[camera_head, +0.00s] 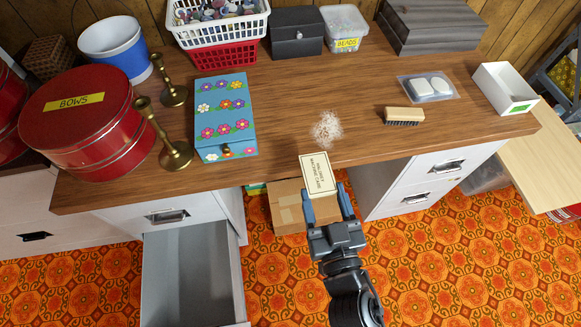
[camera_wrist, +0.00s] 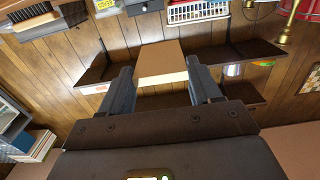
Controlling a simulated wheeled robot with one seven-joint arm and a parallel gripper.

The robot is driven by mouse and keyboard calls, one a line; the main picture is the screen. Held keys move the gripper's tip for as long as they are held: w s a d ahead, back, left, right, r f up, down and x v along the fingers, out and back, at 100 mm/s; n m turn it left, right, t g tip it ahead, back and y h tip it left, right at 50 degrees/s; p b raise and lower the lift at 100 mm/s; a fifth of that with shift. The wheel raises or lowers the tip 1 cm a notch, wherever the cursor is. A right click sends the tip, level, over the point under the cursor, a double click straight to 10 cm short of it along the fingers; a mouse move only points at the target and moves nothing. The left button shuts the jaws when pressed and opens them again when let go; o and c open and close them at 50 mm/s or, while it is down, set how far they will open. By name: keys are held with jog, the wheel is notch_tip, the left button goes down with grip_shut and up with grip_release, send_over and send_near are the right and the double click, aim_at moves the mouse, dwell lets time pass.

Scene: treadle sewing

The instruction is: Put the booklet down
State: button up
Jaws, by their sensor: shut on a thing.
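The cream booklet (camera_head: 317,172) has dark printed text and a thin border. My gripper (camera_head: 326,200) is shut on its near end. In the head view the booklet shows at the front edge of the wooden desk (camera_head: 285,150), partly over the desktop; I cannot tell whether it touches the wood. In the wrist view the booklet (camera_wrist: 161,62) sits between the two fingers of my gripper (camera_wrist: 160,82).
A pale powdery patch (camera_head: 327,129) lies just beyond the booklet. A blue flowered box (camera_head: 225,112) and brass candlesticks (camera_head: 176,153) stand left; a brush (camera_head: 404,116) lies right. An open drawer (camera_head: 190,270) juts out below left.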

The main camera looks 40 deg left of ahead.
jog(key=w+a+f+b, duration=0.3)
jog(key=a+f+b, duration=0.5)
jog(key=a+f, duration=0.2)
jog(key=shift+w+a+b, duration=0.2)
jog(key=shift+w+b, duration=0.1)
jog(key=shift+b, duration=0.05)
jog(key=shift+f, duration=0.15)
jog(key=shift+f, duration=0.15)
jog(key=o, duration=1)
jog(key=shift+o, duration=0.2)
jog(key=v, duration=0.8)
